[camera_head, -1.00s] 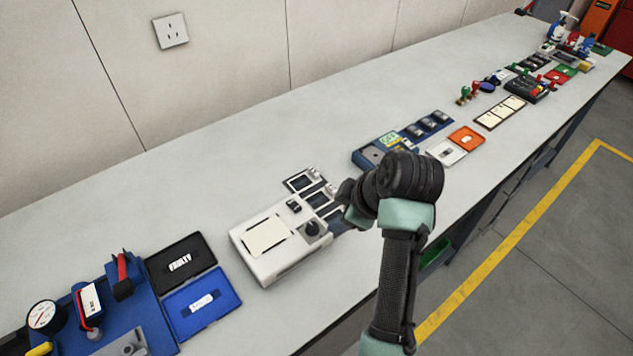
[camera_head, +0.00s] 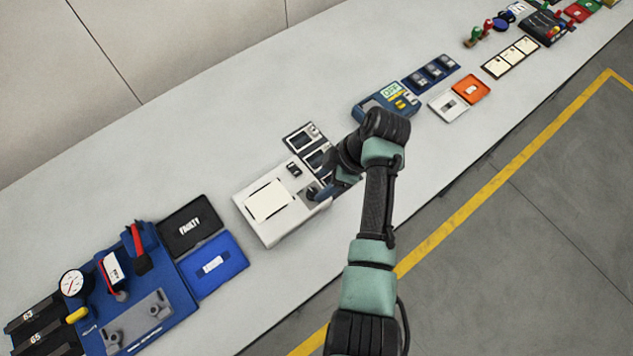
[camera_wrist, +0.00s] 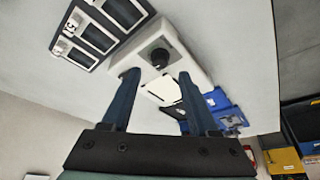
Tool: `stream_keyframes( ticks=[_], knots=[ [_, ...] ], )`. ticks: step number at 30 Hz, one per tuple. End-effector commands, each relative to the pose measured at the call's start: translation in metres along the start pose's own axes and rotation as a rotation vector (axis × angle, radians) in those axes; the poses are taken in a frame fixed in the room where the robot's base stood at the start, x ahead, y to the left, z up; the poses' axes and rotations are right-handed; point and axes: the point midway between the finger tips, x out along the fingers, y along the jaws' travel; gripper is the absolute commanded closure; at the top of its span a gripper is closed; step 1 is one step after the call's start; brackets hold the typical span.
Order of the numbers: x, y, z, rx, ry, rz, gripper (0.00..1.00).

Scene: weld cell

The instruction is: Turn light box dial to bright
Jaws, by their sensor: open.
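The light box (camera_head: 252,224) is a white case on the bench with a pale lit panel (camera_head: 268,201) on top. Its black round dial (camera_head: 311,192) is at the right end of the box, partly beside my fingers. In the wrist view the dial (camera_wrist: 159,56) shows just beyond and between the fingertips, apart from them as far as I can tell. My gripper (camera_wrist: 158,75) is open and empty, with a blue finger on either side. In the head view my gripper (camera_head: 328,191) is close to the dial, partly hidden by my arm. The dial's setting is not readable.
A black frame strip with film-like windows (camera_head: 303,137) lies behind the box. Black and blue trays (camera_head: 215,262) and a blue gauge fixture (camera_head: 140,320) stand left. A blue device (camera_head: 385,103) stands right.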

Motion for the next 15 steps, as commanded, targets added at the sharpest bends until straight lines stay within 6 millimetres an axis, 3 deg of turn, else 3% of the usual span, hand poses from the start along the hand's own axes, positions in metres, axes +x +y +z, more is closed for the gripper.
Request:
stream_keyframes(
  ticks=[6, 15],
  knots=[
    [0.032, 0.001, -0.001, -0.001, 0.0, -0.001, 0.4],
    [0.046, 0.001, -0.001, -0.001, 0.0, 0.003, 0.4]
  ],
)
